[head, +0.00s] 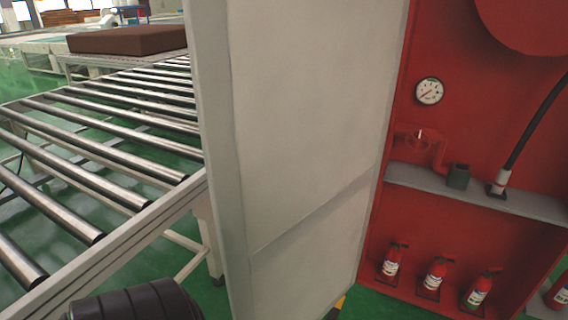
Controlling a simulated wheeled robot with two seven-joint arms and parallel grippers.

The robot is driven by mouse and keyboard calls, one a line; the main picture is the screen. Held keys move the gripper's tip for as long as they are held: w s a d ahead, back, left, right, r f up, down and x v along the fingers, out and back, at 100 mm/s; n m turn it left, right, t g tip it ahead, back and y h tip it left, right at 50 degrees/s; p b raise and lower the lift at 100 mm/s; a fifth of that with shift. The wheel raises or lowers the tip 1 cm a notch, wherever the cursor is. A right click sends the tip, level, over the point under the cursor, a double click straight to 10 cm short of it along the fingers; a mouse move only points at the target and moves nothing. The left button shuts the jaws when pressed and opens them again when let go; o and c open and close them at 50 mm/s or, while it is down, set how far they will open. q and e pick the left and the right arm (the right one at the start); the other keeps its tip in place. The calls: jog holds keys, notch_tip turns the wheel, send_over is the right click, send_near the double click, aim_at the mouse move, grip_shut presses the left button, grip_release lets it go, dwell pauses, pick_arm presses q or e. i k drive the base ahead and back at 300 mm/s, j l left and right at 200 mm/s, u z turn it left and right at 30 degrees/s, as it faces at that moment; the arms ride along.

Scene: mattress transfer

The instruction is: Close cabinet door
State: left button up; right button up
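The cabinet door (300,130) is a tall pale grey panel standing open in the middle of the head view. Its right edge meets the red cabinet (470,130), whose inside is exposed on the right. A dark ribbed part of my arm (135,303) shows at the bottom left, on the left side of the door. Neither gripper's fingers are in view. No contact with the door is visible.
Inside the cabinet are a gauge (429,91), a grey shelf (480,196), a black hose (535,125) and several fire extinguishers (436,277). A roller conveyor (105,130) fills the left, with a brown mattress (127,39) at its far end. The floor is green.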

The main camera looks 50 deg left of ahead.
aim_at(293, 98)
jog(key=k+j, duration=0.1)
jog(key=j, duration=0.35)
jog(key=k+j, duration=0.1)
jog(key=j, duration=0.3)
jog(key=k+j+z, duration=0.1)
jog(key=j, duration=0.35)
jog(key=k+j, duration=0.1)
jog(key=j, duration=0.85)
jog(key=i+j, duration=0.15)
jog(key=j, duration=0.45)
jog(key=z, duration=0.05)
